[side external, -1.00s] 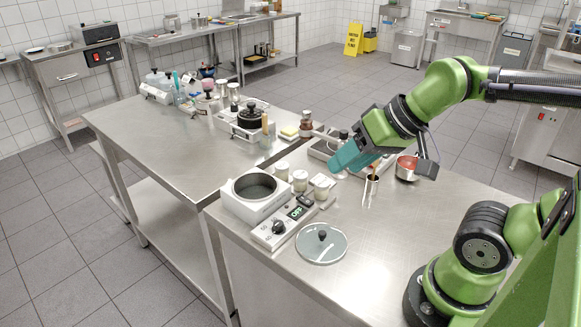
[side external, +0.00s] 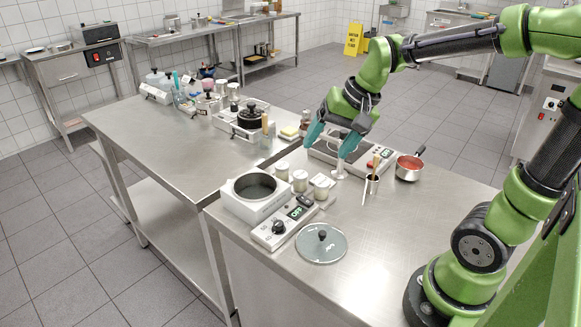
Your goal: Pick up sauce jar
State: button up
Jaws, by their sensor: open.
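A small jar with a brownish-red lid (side external: 306,116), which looks like the sauce jar, stands near the back edge of the steel counter, left of the hot plate. Its body is mostly hidden behind my gripper's left finger. My gripper (side external: 326,151) points down with its teal fingers spread apart. It is over the left part of the hot plate, and nothing shows between the fingers. I cannot tell how far the jar is from the left finger in depth.
The right front counter is clear.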

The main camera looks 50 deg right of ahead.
aim_at(283, 165)
jog(key=w+d+f+m+g+y, duration=0.1)
jog(key=w+d+f+m, duration=0.2)
jog(key=w+d+m, duration=0.5)
jog(key=w+d+f+m+g+y, duration=0.1)
jog(key=w+d+f+m, duration=0.3)
jog(key=w+m, duration=0.5)
jog(key=shift+m, duration=0.5)
jog(key=x, duration=0.5)
jog(key=d+x, duration=0.1)
jog(key=x, duration=0.2)
jog(key=shift+a+f, duration=0.1)
jog(key=shift+f, duration=0.35)
jog(key=shift+w+x, duration=0.15)
jog(key=shift+x, duration=1.3)
jog(key=shift+w+x, duration=0.1)
jog(key=shift+x, duration=1.3)
jog(key=shift+r, duration=0.1)
jog(key=c, duration=1.1)
jog(key=shift+c, duration=0.4)
jog(key=shift+r, duration=0.1)
